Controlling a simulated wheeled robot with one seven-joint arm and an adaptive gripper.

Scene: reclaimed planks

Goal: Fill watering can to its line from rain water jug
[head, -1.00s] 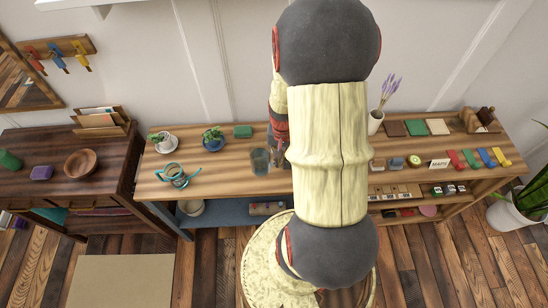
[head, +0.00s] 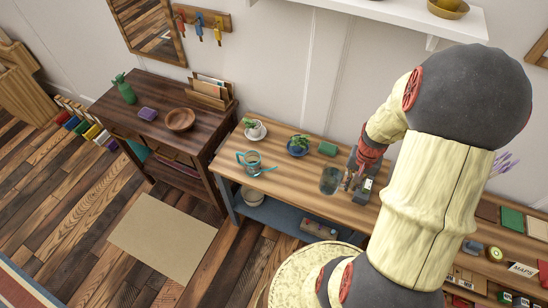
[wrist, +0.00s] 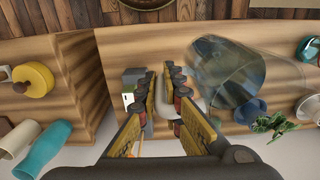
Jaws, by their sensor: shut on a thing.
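The clear watering can (head: 250,162) with teal handle and trim stands near the left end of the plank bench; its teal edge shows at the right of the wrist view (wrist: 308,47). The clear glass jug (head: 330,181) is to the right of it, beside my gripper (head: 352,180). In the wrist view the jug (wrist: 245,75) lies just right of my fingers (wrist: 166,92), which are shut on a pale part at its side, seemingly its handle. I cannot tell whether the jug touches the bench. The fill line and water levels are too small to read.
A dark side table (head: 150,128) is at left. Bench surface between can and jug is clear.

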